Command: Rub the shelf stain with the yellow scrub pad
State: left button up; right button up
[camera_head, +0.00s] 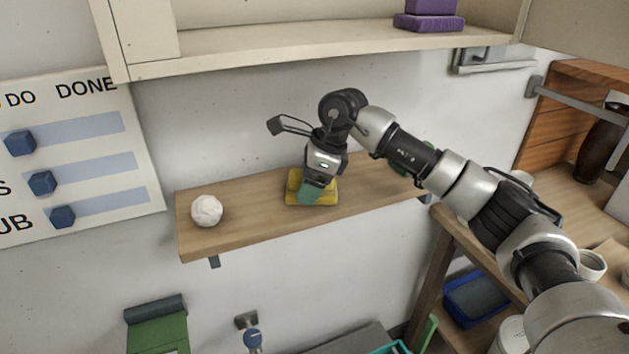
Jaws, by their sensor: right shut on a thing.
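The yellow scrub pad (296,197) is on the wooden wall shelf (252,207), right of a white lump. My right gripper (318,184) reaches down from above and is shut on the pad, which appears to touch the shelf top. A green patch shows at the pad's front, by the fingertips; I cannot tell whether it is part of the pad. I cannot make out the shelf stain; the pad, gripper or arm may hide it. My left gripper is not in view.
A white crumpled ball (207,211) sits at the shelf's left end. A green thing is partly hidden behind my right arm at the shelf's right end. An upper shelf (300,48) holds purple blocks (428,22). A wooden rack with pots stands at right.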

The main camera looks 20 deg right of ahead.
aim_at(295, 170)
jog(key=shift+a, duration=1.5)
jog(key=shift+w+f, duration=0.1)
jog(key=shift+w, duration=0.8)
jog(key=shift+w+d+b, duration=0.2)
jog(key=shift+d+b, duration=0.2)
jog(key=shift+d, duration=6.7)
jog(key=shift+w+d+p, duration=0.15)
jog(key=shift+d+p, duration=0.35)
jog(key=shift+d, duration=1.2)
jog(key=shift+a, duration=1.9)
jog(key=shift+s+a, duration=0.15)
jog(key=shift+a, duration=1.1)
jog(key=shift+s+a, duration=0.1)
jog(key=shift+a, duration=5.65)
jog(key=shift+d, duration=0.1)
